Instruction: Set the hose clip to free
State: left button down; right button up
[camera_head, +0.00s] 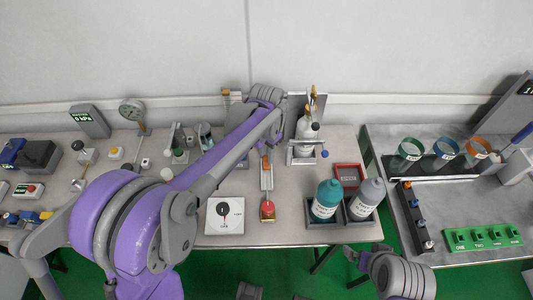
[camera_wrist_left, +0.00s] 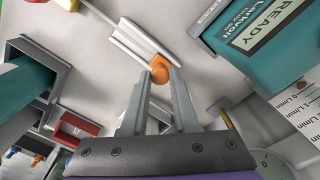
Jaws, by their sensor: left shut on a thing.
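The hose clip shows as a small orange piece (camera_head: 265,162) at the end of a pale grey channel on the bench. In the left wrist view the orange piece (camera_wrist_left: 160,66) sits between my fingertips, and a thin white stem runs from the channel towards a red and yellow end. My left gripper (camera_wrist_left: 161,75) is shut on the orange piece. In the head view, my left forearm hides much of that gripper. My right gripper (camera_head: 367,255) is at the lower right, empty with its fingers apart, in front of the bench edge and away from the clip.
A teal bottle (camera_head: 326,199) and a grey bottle (camera_head: 367,198) stand in trays right of the clip, near a red box (camera_head: 347,174). A white dial plate (camera_head: 224,215) lies to its left. In the left wrist view, a teal unit reading READY (camera_wrist_left: 262,40) stands close by.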

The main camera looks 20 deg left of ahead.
dwell(0.8)
pick_arm(q)
send_over(267, 185)
jog(key=shift+w, duration=0.2)
jog(key=shift+s, duration=0.15)
jog(key=c, duration=0.7)
grip_release()
jog(key=shift+o, duration=0.2)
notch_tip(267, 185, up, 11)
jog(key=p, duration=0.1)
